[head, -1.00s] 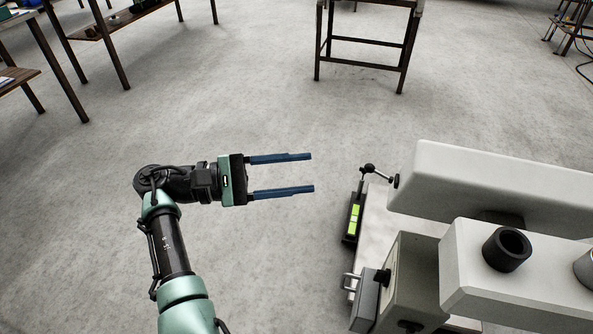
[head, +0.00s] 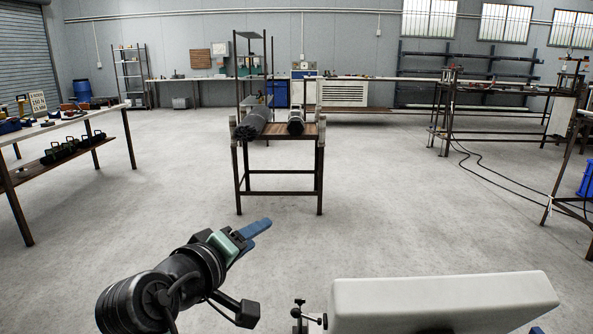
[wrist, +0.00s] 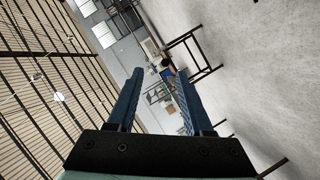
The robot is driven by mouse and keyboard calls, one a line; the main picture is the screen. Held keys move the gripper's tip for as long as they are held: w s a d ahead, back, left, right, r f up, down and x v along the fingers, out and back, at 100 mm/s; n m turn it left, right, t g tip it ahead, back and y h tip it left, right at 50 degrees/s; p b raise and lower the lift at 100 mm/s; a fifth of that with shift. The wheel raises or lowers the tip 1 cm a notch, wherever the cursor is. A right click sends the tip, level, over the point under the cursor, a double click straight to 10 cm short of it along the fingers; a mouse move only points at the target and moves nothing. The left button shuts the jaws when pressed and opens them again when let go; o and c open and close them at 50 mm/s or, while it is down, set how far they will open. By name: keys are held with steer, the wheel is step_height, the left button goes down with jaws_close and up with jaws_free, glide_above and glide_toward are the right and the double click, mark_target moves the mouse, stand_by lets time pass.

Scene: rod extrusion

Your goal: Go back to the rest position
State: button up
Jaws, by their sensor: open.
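My gripper (head: 254,233) is in the lower middle of the head view, its blue fingers pointing up and to the right, over the bare floor. In the wrist view my gripper (wrist: 158,85) shows two blue fingers apart, with nothing between them but the distant room. The wrist view is tilted, with the ceiling at left and the floor at right. In the head view the fingers overlap, so the gap between them is hidden there.
A white machine (head: 445,300) stands close at lower right, right of my arm. A small table (head: 279,172) with dark rods stands ahead. A workbench (head: 75,119) is at left, another bench (head: 500,84) at right. The floor between is clear.

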steer(key=s+d+r+m+t+y, duration=0.2)
steer(key=s+r+t, duration=0.15)
steer(key=r, duration=0.55)
steer(key=s+d+r+m+t+y, duration=0.1)
steer(key=s+d+r+m+t, duration=0.2)
steer(key=r, duration=0.6)
steer(key=s+d+r+m+t+y+p, duration=0.1)
steer(key=s+d+r+m+t+y, duration=0.15)
steer(key=s+r+t, duration=0.9)
steer(key=s+r+g+p, duration=0.2)
steer(key=r+p, duration=1)
steer(key=r, duration=0.1)
steer(key=s+r+g+p, duration=0.2)
steer(key=r+p, duration=1)
steer(key=r, duration=0.1)
steer(key=shift+s+g, duration=0.25)
steer(key=shift+g, duration=0.05)
steer(key=shift+a, duration=0.1)
